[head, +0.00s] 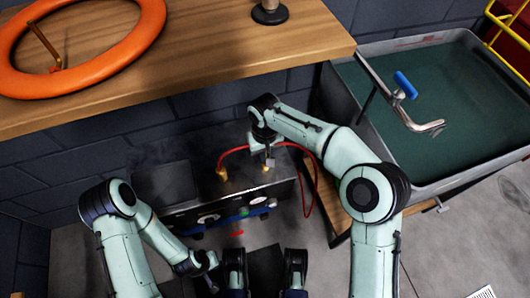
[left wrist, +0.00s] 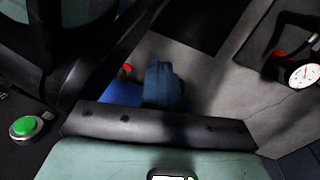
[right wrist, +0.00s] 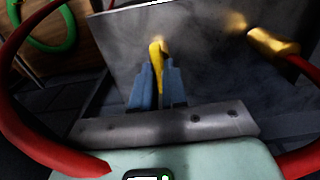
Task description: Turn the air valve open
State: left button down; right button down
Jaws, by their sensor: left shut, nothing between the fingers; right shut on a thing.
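The air valve's yellow handle (right wrist: 157,58) stands in front of a dark metal panel in the right wrist view. My right gripper (right wrist: 158,88) is shut on this handle, its blue fingers on either side of it. In the head view my right gripper (head: 269,160) reaches down to the top of the dark compressor box (head: 180,180), and the small yellow valve (head: 265,169) shows just below it. My left gripper (head: 210,284) is low, in front of the compressor and apart from it. In the left wrist view its blue fingers (left wrist: 163,80) are together and empty.
A red hose (head: 310,190) loops from a brass fitting (head: 222,174) behind my right gripper. A gauge (left wrist: 303,76) and a green button (left wrist: 26,127) show in the left wrist view. The wooden bench (head: 220,40) overhangs behind; a grey tub (head: 460,110) stands at right.

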pick_arm(q)
jog(key=w+r+t+p, duration=0.2)
jog(key=w+r+p, duration=0.1)
jog(key=w+r, duration=0.3)
pick_arm(e)
jog(key=n, duration=0.5)
jog(key=shift+r, duration=0.1)
jog(key=shift+n+p, duration=0.3)
jog(key=shift+n, duration=0.4)
jog(key=shift+n+p, duration=0.35)
jog(key=shift+n, duration=0.55)
jog(key=n, duration=0.2)
jog(key=shift+n+p, duration=0.4)
jog(key=n, duration=0.2)
jog(key=shift+n+p, duration=0.3)
pick_arm(q)
jog(key=s+d+r+g, duration=0.1)
jog(key=s+d+r, duration=0.2)
jog(key=s, duration=0.1)
jog(key=shift+s+d+m+h+p, duration=0.2)
jog(key=shift+s+m+h+p, duration=0.1)
jog(key=shift+m+h, duration=0.1)
pick_arm(e)
jog(key=shift+n, duration=1.5)
